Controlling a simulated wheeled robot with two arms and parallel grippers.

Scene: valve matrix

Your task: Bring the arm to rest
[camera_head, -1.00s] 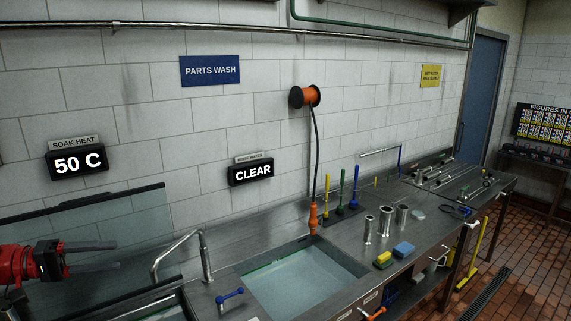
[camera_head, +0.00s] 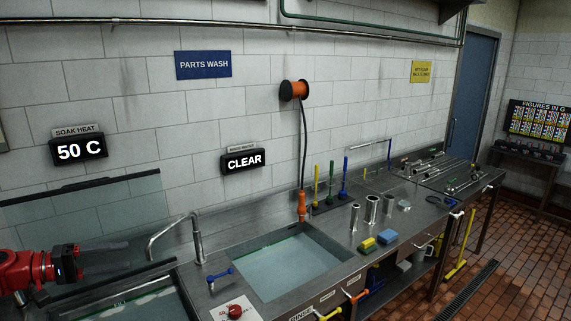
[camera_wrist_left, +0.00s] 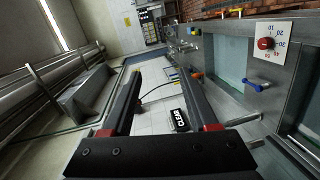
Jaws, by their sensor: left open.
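My left arm is red and comes in at the lower left of the head view. Its gripper (camera_head: 108,260) has dark fingers pointing right, in front of the glass panel (camera_head: 95,205) and above the left basin (camera_head: 150,302). The fingers are apart, with nothing between them. In the left wrist view the two dark fingers (camera_wrist_left: 165,85) also stand apart and empty, with the wall and the CLEAR display (camera_wrist_left: 180,121) beyond. My right gripper is in neither view.
A steel faucet (camera_head: 197,240) stands right of my left gripper. The water-filled sink (camera_head: 285,268), blue handle (camera_head: 220,275) and red knob (camera_head: 235,312) are on the counter. An orange hose handle (camera_head: 302,205) hangs over the sink's back edge. Brushes, steel cylinders and sponges stand farther right.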

